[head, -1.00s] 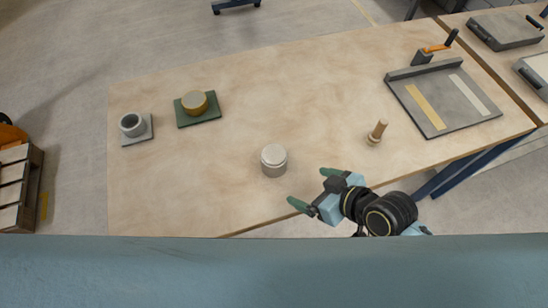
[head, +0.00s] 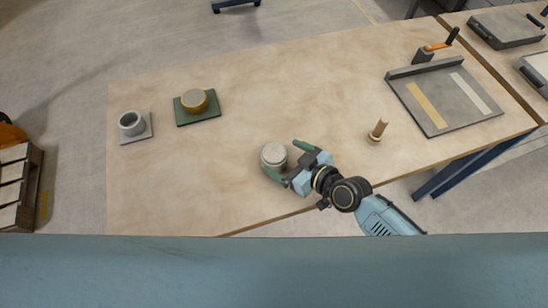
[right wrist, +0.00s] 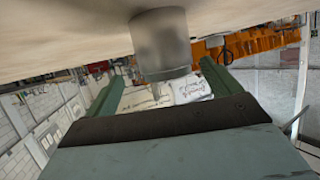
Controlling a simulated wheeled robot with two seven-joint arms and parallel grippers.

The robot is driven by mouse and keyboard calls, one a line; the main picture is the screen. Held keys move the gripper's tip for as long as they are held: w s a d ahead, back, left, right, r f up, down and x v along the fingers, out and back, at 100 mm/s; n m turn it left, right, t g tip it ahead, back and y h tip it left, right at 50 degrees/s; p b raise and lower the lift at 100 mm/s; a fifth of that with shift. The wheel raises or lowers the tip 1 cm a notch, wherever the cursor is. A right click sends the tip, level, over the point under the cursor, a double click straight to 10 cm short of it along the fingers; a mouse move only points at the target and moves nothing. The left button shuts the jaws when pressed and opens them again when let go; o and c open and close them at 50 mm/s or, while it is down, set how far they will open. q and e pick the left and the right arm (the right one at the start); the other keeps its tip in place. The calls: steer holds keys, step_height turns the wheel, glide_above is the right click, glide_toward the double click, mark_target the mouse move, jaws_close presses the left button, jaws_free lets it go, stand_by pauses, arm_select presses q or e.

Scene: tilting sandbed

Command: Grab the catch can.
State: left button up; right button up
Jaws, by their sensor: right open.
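The catch can, a short grey cylinder with a pale top (head: 273,154), stands upright on the wooden table. My right gripper (head: 284,159) has come in from the lower right with its green fingers spread. Its fingertips reach to the can, one on the far right side and one on the near side. In the right wrist view the can (right wrist: 160,42) shows between the two fingers, with visible gaps to both. The can is not gripped. My left gripper is not in view.
A wooden peg (head: 377,131) stands to the right, before a grey tray (head: 440,122) with coloured strips. A yellowish round piece (head: 194,99) sits on a green plate (head: 210,115), and a grey cup (head: 131,123) stands far left. The table's front edge runs below the arm.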

mark_target(276, 156)
steer(key=shift+s+a+x, duration=0.15)
steer(key=shift+x, duration=1.3)
steer(key=shift+s+a+x, duration=0.15)
steer(key=shift+x, duration=1.35)
steer(key=shift+c, duration=0.3)
steer(key=shift+r, duration=0.1)
steer(key=c, duration=1.2)
